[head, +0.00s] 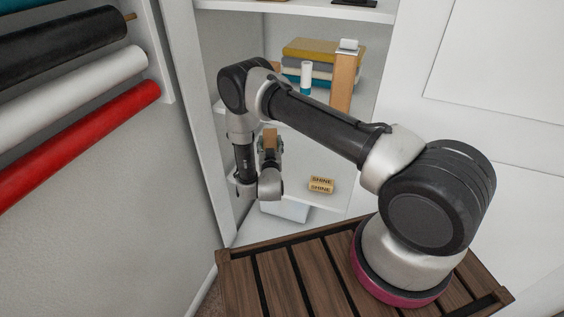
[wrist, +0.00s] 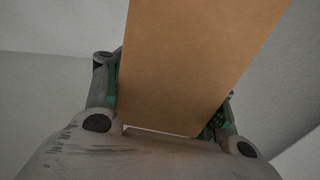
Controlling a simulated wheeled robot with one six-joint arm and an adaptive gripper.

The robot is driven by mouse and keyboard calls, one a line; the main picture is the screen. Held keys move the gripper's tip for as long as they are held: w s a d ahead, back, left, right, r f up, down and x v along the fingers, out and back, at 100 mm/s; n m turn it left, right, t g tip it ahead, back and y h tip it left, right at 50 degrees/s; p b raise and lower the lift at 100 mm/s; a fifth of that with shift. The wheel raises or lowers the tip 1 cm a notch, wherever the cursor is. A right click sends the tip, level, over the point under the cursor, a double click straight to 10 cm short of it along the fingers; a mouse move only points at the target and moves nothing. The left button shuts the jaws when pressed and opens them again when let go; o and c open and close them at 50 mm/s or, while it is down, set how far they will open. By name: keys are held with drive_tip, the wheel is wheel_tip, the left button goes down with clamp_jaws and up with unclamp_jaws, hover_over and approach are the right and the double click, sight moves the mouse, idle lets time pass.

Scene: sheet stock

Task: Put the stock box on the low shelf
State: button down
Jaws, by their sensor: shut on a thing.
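The stock box, plain brown, is in my gripper (head: 269,149). In the head view only a small part of the box (head: 270,135) shows above the fingers. In the wrist view the box (wrist: 195,60) fills the middle, between the two fingers of my gripper (wrist: 168,112), which are shut on it. The low shelf (head: 331,201) is a white board in the cabinet. My gripper is in front of its left part in the head view; whether the box touches anything is hidden.
Small tan boxes lettered SHINE (head: 321,185) sit on the low shelf, right of my gripper. Above are a stack of folded cloth (head: 310,48), a white bottle (head: 306,75) and a tall brown block (head: 342,83). The cabinet's left side wall (head: 190,130) is close to my arm.

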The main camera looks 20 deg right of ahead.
wheel_tip(320, 180, down, 7)
drive_tip(key=shift+r, duration=0.15)
idle(0.4)
drive_tip(key=shift+c, duration=2.2)
unclamp_jaws()
drive_tip(key=v, duration=1.2)
drive_tip(key=shift+s, duration=0.15)
